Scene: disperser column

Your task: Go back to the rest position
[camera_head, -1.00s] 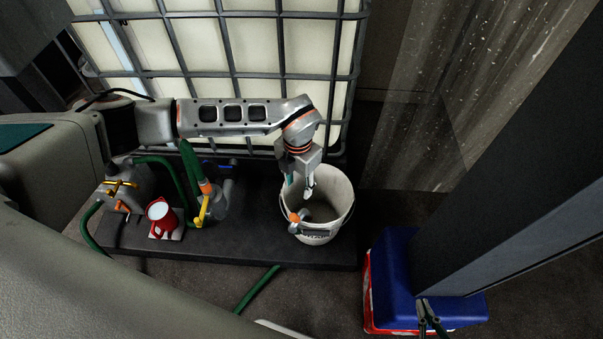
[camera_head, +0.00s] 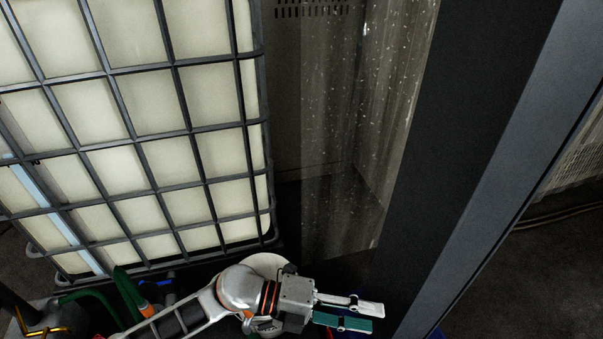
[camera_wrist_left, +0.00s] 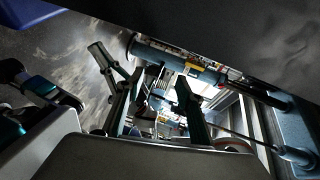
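My left gripper (camera_head: 376,318) is at the bottom of the head view, pointing right, with one pale finger and one teal finger a little apart. It is empty. The left wrist view also shows my left gripper (camera_wrist_left: 142,65), its fingers spread with a clear gap and nothing between them. My left arm comes in from the bottom left, and its elbow-like joint covers most of the white bucket (camera_head: 268,261). My right gripper does not show in the head view.
A caged white tank (camera_head: 190,150) fills the left. A broad dark post (camera_head: 465,140) stands just right of the left gripper. Green hose (camera_head: 88,295) and a yellow-handled valve (camera_head: 42,331) are at the bottom left. Translucent sheeting (camera_head: 340,190) hangs behind.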

